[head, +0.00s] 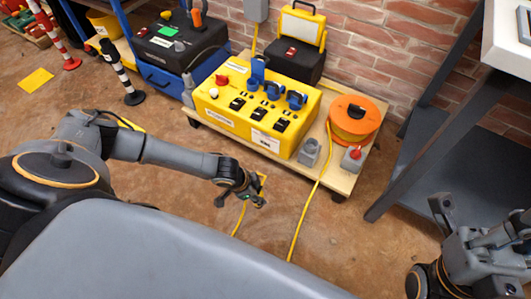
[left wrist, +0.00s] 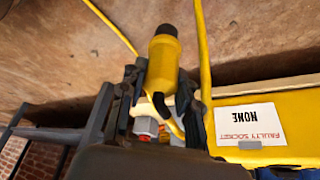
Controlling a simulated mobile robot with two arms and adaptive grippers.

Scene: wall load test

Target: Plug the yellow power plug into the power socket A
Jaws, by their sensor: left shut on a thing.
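My left gripper (head: 250,193) is low over the floor, in front of the yellow power box (head: 222,110). In the left wrist view the gripper (left wrist: 160,105) is shut on the yellow plug (left wrist: 163,62), with a finger on each side of it. The plug has a dark end. In the head view the plug is mostly hidden by the gripper. The box carries several blue-capped sockets (head: 273,90) and black switches. Which socket is A cannot be read. My right gripper (head: 442,207) is at the lower right, apart from the box; its jaws are unclear.
The box stands on a low wooden platform (head: 343,183) with an orange cable reel (head: 354,119) and a grey socket piece (head: 309,152). A yellow cable (head: 308,211) runs over the floor. A white label (left wrist: 248,125) reads "FAULTY SOCKET NONE".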

